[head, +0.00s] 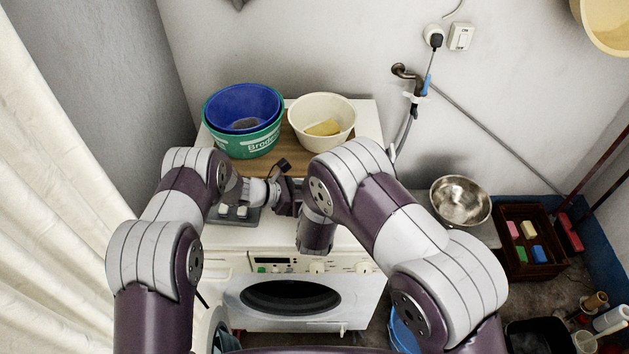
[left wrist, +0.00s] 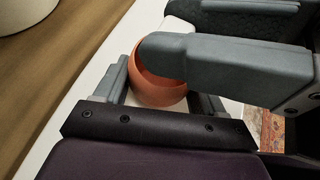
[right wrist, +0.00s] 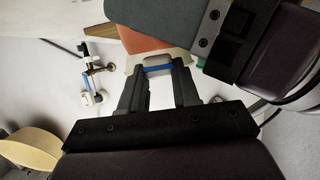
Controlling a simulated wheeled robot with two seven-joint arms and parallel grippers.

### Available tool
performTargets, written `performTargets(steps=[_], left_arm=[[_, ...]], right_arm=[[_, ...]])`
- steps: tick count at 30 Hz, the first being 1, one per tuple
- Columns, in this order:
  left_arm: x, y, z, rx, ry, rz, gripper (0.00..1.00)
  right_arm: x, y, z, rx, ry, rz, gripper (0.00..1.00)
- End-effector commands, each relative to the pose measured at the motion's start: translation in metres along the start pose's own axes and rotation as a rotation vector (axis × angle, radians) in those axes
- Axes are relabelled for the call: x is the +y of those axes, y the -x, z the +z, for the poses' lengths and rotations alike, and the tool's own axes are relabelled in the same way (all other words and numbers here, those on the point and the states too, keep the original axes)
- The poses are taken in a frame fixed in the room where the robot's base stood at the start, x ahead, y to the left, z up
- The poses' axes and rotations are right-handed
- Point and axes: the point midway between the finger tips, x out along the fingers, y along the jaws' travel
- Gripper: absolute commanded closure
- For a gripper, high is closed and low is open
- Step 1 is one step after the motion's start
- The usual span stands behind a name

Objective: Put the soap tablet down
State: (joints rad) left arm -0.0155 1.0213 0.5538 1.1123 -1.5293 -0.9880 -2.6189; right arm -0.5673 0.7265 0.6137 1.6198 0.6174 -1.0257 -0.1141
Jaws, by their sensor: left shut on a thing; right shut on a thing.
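The soap tablet appears to be the small pale block with a blue band (right wrist: 158,66) in the right wrist view. My right gripper (right wrist: 159,72) is shut on it. In the left wrist view an orange, rounded bowl or cup (left wrist: 158,92) sits between the fingers of my left gripper (left wrist: 160,85), which is shut on it. A grey finger, apparently my right gripper's, crosses in front of its opening. The orange piece (right wrist: 143,40) also shows just beyond the tablet in the right wrist view. In the head view my arms hide the tablet and the orange piece.
A blue basin (head: 242,98) in a green basin (head: 250,147) and a cream basin (head: 322,105) with a yellow block stand behind my grippers, near a wooden board (head: 290,160). A washing machine (head: 290,262) is below. A steel bowl (head: 460,200) and brown crate (head: 513,268) stand right.

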Motion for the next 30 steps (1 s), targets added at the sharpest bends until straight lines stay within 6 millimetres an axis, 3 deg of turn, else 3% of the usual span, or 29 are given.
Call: performTargets(steps=[5,6,8,26,30], left_arm=[[0.000,0.000,-0.001,0.001,0.001,-0.001,0.47],[0.000,0.000,-0.001,0.001,0.001,-0.001,0.47],[0.000,0.000,-0.001,0.001,0.001,-0.001,0.47],[-0.001,0.000,0.000,0.000,0.001,-0.001,0.48],[-0.001,0.000,0.000,0.001,0.001,-0.001,0.48]], right_arm=[[0.000,0.000,0.000,0.001,0.000,0.000,1.00],[0.000,0.000,0.000,0.000,0.000,0.000,0.56],[0.000,0.000,0.000,0.000,0.000,0.000,0.39],[0.000,0.000,-0.001,0.000,0.000,-0.001,0.39],[-0.001,0.008,-0.020,0.005,-0.001,-0.002,0.39]])
